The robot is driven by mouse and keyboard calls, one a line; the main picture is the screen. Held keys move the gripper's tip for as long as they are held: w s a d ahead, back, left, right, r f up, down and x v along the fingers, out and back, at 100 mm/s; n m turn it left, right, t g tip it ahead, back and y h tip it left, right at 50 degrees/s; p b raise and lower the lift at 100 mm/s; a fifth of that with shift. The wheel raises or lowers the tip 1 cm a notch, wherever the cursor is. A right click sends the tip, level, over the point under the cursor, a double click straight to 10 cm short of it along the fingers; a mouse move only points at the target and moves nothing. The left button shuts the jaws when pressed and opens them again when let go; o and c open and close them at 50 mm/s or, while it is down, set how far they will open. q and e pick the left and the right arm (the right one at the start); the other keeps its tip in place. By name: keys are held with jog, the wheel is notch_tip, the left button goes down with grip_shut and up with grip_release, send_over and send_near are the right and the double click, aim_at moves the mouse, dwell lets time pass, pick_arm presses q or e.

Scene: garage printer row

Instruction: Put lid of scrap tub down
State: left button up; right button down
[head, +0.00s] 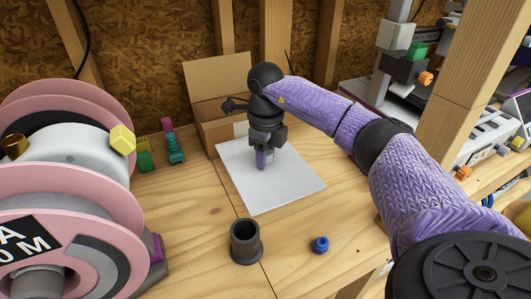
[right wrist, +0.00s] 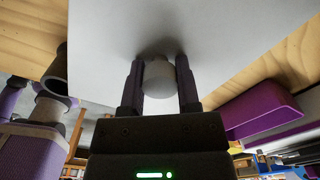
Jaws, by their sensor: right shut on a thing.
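The lid (head: 285,188) is a flat white square plate, held roughly level over the middle of the workbench. My right gripper (head: 266,160) is above its centre, pointing down. In the right wrist view, its two fingers (right wrist: 159,88) are shut on either side of the lid's round pale knob (right wrist: 157,72). The lid's white face (right wrist: 235,40) fills much of that view. I cannot tell whether the lid touches the wood beneath it. No scrap tub can be made out for certain. My left gripper is not in view.
An open cardboard box (head: 215,80) stands behind the lid. A dark grey cylinder (head: 246,243) and a small blue part (head: 320,244) are in front. Large pink spools (head: 70,210) crowd the left. Green parts (head: 175,147) stand nearby. A wooden post (head: 470,75) rises at right.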

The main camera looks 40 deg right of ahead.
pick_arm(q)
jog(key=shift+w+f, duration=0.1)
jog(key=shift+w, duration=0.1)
pick_arm(e)
jog(key=shift+f, duration=0.35)
jog(key=shift+c, duration=1.6)
grip_release()
notch_tip(320, 180, up, 8)
jog(key=p, duration=0.3)
jog(key=shift+r, duration=0.25)
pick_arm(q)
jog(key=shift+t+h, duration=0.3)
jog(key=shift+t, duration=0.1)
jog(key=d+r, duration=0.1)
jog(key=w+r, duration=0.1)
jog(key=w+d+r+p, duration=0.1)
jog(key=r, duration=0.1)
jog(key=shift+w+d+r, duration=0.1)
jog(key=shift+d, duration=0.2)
pick_arm(e)
notch_tip(320, 180, up, 5)
jog(key=shift+f, duration=0.1)
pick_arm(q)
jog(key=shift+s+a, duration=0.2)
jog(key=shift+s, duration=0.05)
